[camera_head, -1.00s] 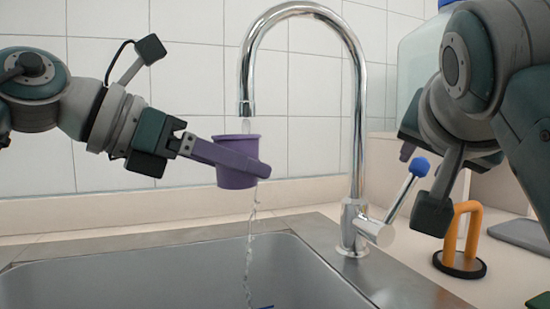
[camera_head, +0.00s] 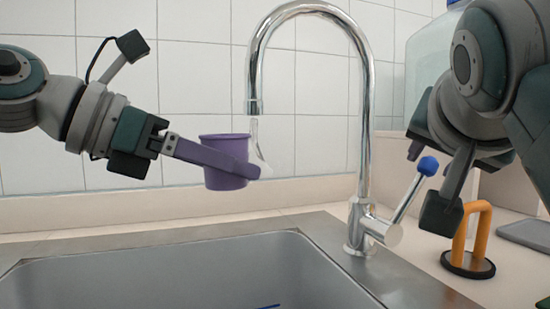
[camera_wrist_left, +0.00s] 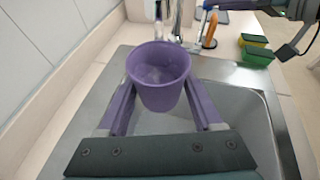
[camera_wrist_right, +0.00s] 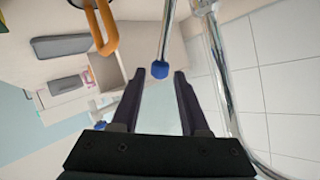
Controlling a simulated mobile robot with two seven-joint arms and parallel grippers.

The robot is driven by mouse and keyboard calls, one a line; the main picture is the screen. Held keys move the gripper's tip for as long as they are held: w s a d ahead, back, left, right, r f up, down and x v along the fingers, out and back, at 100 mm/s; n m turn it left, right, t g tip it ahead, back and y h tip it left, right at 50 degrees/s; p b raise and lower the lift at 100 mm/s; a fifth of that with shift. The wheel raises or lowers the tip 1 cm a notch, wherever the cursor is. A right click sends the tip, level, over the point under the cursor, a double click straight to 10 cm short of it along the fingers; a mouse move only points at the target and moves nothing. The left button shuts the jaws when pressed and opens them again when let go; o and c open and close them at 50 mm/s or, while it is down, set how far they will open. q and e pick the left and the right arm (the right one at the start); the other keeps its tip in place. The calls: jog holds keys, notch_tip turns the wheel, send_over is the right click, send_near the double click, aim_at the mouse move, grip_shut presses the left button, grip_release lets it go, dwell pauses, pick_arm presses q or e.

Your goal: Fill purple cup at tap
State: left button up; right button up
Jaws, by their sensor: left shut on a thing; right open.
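The purple cup (camera_head: 224,184) is upright above the sink, held by my left gripper (camera_head: 245,168), whose fingers close around its sides. In the left wrist view the cup (camera_wrist_left: 160,95) shows pale liquid or a reflection inside. The chrome tap (camera_head: 365,120) arches over it, with the spout end slightly right of the cup's rim. A short clear water stream (camera_head: 257,145) hangs below the spout at the cup's right edge. The blue-tipped tap lever (camera_head: 428,166) leans right. My right gripper (camera_head: 415,150) is open near it; the blue knob (camera_wrist_right: 160,70) appears between its fingertips.
The steel sink (camera_head: 150,255) lies open below the cup. An orange loop handle on a black base (camera_head: 468,262) stands right of the tap. Green and yellow sponges (camera_wrist_left: 257,48) lie on the counter. A tiled wall (camera_head: 200,80) stands behind.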

aim_at(205, 169)
pick_arm(q)
jog(key=shift+s+a, duration=0.45)
jog(key=shift+a, duration=0.2)
jog(key=shift+s+a, duration=0.45)
jog(key=shift+a, duration=0.15)
